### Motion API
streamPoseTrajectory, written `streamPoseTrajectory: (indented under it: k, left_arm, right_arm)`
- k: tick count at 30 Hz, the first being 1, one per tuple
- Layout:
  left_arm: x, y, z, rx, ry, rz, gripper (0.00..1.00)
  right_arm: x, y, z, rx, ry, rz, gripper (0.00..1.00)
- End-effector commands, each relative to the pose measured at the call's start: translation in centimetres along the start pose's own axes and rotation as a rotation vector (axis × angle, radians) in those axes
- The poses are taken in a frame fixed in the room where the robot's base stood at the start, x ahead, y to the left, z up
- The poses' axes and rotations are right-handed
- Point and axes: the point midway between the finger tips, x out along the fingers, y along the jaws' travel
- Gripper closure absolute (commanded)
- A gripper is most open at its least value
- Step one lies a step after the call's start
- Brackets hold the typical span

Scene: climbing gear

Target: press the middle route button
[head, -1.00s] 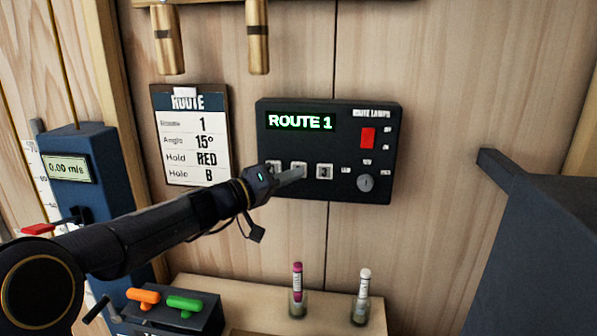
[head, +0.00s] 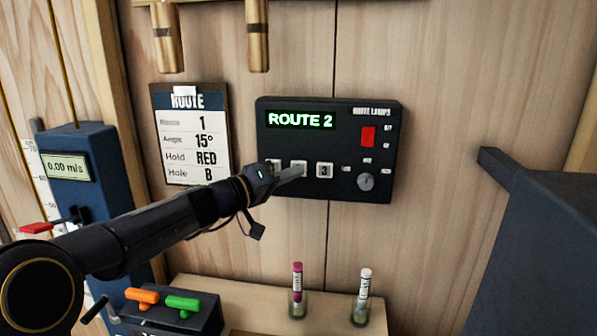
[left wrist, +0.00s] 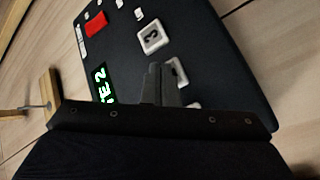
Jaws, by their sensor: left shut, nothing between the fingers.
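The black control panel (head: 350,150) is on the wooden wall, and its display (head: 300,120) reads ROUTE 2. A row of pale square route buttons runs below the display. The middle button (head: 299,165) is partly hidden behind my left gripper's tip. The button marked 3 (head: 324,171) is clear to its right and also shows in the left wrist view (left wrist: 151,36). My left gripper (head: 290,173) is shut and empty, its tip at the middle button. In the left wrist view its fingers (left wrist: 158,80) overlap that button's edge. My right gripper is out of view.
A red switch (head: 368,137) and a round knob (head: 366,182) are on the panel's right side. A route card (head: 190,150) hangs to the left. Below is a ledge with two tubes (head: 297,285) in holders and a box with orange and green handles (head: 183,306).

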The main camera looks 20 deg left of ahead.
Motion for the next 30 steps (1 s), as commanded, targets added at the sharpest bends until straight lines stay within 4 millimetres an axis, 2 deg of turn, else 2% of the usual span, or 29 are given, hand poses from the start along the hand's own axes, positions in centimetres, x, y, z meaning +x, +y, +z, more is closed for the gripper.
streamPoseTrajectory:
  k: [6,17,30]
  left_arm:
    - [-0.8,0.4,0.7,0.002,0.0,0.0,1.0]
    - [-0.9,0.6,0.8,0.001,0.0,0.0,1.0]
    - [-3.8,2.6,2.9,0.002,0.0,0.001,1.0]
  right_arm:
    - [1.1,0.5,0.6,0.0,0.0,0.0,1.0]
    - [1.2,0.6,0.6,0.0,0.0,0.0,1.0]
    - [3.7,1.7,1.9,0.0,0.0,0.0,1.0]
